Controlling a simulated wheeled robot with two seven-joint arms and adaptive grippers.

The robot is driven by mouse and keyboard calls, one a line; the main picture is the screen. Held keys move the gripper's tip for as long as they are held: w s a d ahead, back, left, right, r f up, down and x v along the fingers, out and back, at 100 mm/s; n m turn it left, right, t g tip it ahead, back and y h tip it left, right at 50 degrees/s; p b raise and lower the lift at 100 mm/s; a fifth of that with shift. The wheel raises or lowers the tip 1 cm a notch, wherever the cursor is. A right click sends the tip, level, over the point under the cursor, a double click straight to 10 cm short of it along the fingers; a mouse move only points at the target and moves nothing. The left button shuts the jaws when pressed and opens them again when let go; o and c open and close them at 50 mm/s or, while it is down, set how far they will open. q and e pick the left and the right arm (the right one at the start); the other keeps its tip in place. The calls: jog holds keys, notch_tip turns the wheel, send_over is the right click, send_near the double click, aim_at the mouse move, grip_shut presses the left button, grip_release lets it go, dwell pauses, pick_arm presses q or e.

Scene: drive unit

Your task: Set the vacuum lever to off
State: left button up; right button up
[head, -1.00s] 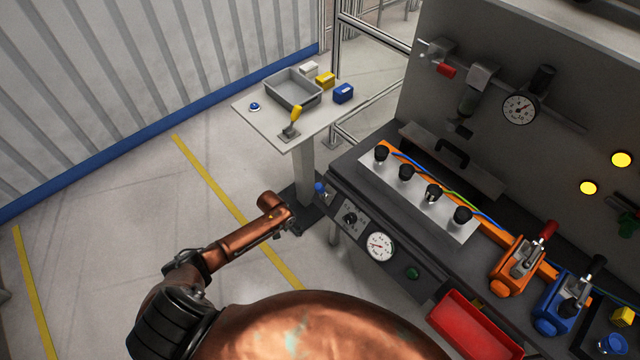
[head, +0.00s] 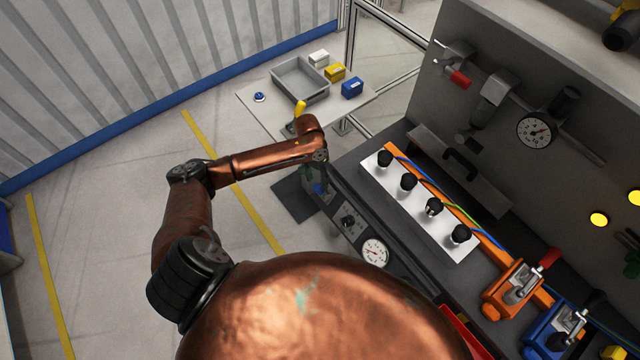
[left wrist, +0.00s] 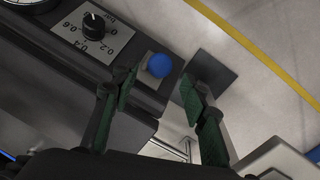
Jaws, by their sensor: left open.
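A blue ball knob (left wrist: 159,65) stands at the end of the bench's front edge, beside a dial plate; in the head view the knob (head: 320,188) shows just below the end of my left arm. A yellow-handled lever (head: 300,107) stands on the side table, its base partly hidden by my arm. I cannot read which one is marked vacuum. My left gripper (left wrist: 158,80) is open and empty, its green-padded fingers on either side of the blue knob in the left wrist picture; I cannot tell whether they touch it. My right gripper is not in view.
The side table (head: 258,120) also holds a grey tray (head: 300,80) and small boxes. The bench front has a black dial (head: 348,222) and a gauge (head: 375,252). Orange (head: 512,290) and blue (head: 565,330) clamps stand at right. The floor at left is clear.

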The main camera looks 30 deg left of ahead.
aim_at(319, 185)
pick_arm(q)
jog(key=f, duration=0.4)
jog(key=shift+w+d+f, duration=0.15)
jog(key=shift+d, duration=0.25)
jog(key=shift+f, duration=0.7)
jog(key=c, duration=0.7)
grip_shut()
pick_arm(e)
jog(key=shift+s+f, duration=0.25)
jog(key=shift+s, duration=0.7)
